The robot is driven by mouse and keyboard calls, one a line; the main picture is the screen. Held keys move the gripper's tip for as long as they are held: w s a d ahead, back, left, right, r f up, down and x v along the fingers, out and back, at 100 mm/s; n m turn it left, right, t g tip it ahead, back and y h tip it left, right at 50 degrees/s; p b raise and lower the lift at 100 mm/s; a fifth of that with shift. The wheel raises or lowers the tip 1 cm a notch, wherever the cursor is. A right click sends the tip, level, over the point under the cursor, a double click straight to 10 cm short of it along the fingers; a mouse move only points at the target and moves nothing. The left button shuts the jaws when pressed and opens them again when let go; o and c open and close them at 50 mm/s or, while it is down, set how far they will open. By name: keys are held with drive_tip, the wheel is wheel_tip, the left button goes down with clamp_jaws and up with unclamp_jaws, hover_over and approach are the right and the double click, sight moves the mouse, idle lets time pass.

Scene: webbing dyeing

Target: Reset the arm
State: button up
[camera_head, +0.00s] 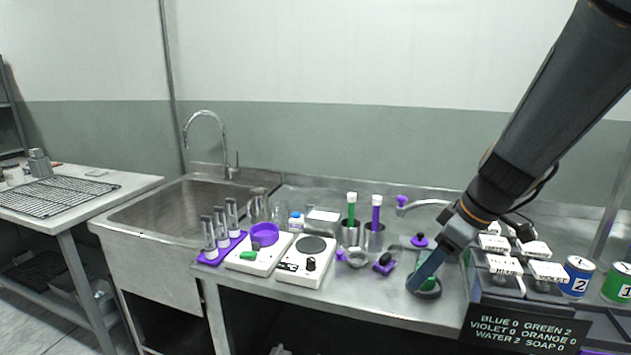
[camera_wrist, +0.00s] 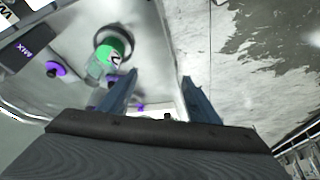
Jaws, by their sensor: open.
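My gripper (camera_head: 428,270) hangs at the end of my arm, low over the right part of the steel counter, left of the dispenser unit. In the wrist view my gripper (camera_wrist: 158,92) shows two blue fingers spread apart with nothing between them. A vessel with green content (camera_head: 428,284) stands in a dark round holder just behind or beside the fingertips in the head view. In the wrist view the green-topped vessel (camera_wrist: 112,48) lies just left of the fingers, apart from them. My finger hides part of it in the head view.
The dispenser (camera_head: 518,318) with a text display stands right of my gripper, with cans (camera_head: 577,276) beyond it. A hot plate (camera_head: 306,262), scale (camera_head: 259,253), purple tube rack (camera_head: 222,247) and steel cups (camera_head: 374,236) stand left. The sink (camera_head: 165,210) is farther left.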

drive_tip(key=s+a+f+m+g+h, duration=0.1)
drive_tip(key=s+a+f+m, duration=0.1)
drive_tip(key=s+f+m, duration=0.2)
drive_tip(key=s+a+f+m+g+h, duration=0.1)
drive_tip(key=s+f+m+h, duration=0.1)
drive_tip(key=s+m, duration=0.3)
drive_tip(key=shift+s+a+f+h, duration=0.35)
drive_tip(key=shift+s+f, duration=0.5)
drive_tip(key=shift+s, duration=1.35)
